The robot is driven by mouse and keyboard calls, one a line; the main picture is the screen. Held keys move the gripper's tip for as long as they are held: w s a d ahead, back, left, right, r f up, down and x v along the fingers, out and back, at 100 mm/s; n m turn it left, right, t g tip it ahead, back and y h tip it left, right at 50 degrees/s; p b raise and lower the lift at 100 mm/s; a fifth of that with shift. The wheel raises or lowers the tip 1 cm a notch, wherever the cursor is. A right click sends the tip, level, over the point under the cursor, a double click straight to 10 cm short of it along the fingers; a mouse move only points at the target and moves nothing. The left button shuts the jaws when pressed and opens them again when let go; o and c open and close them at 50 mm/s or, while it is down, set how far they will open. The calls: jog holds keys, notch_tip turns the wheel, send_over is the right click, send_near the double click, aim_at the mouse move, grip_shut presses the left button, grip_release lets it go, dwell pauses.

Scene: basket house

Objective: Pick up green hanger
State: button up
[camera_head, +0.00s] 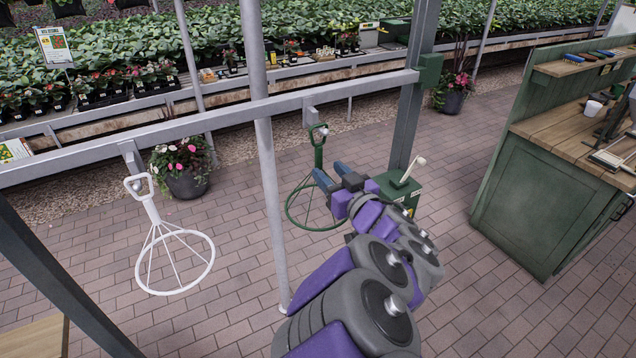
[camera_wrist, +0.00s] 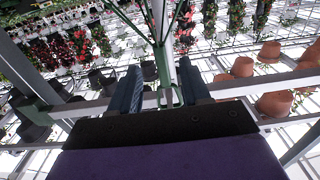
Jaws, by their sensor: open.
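The green hanger (camera_head: 319,155) hangs from the grey rail, with a handle at the top and a wide wire ring below. My gripper (camera_head: 331,173) is open beside its upper part, just under the handle in the head view. In the wrist view the green hanger (camera_wrist: 162,68) shows between the two dark fingers of my gripper (camera_wrist: 160,88), with its spokes spreading toward the top edge. I cannot tell whether either finger touches it. Part of the ring is hidden behind my arm in the head view.
A white hanger (camera_head: 152,215) hangs on the same rail (camera_head: 200,121) to the left. A thin grey post (camera_head: 268,180) stands left of my arm. A green box with a crank (camera_head: 400,190) is on the thick post at right. A green workbench (camera_head: 540,195) stands farther right.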

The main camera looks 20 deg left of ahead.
aim_at(320, 162)
jog(key=shift+r+b+x, duration=0.1)
jog(key=shift+b+x, duration=0.2)
jog(key=shift+x, duration=1.15)
jog(key=shift+r+b+x, duration=0.15)
jog(key=shift+b+x, duration=0.1)
jog(key=shift+x, duration=1.2)
grip_shut()
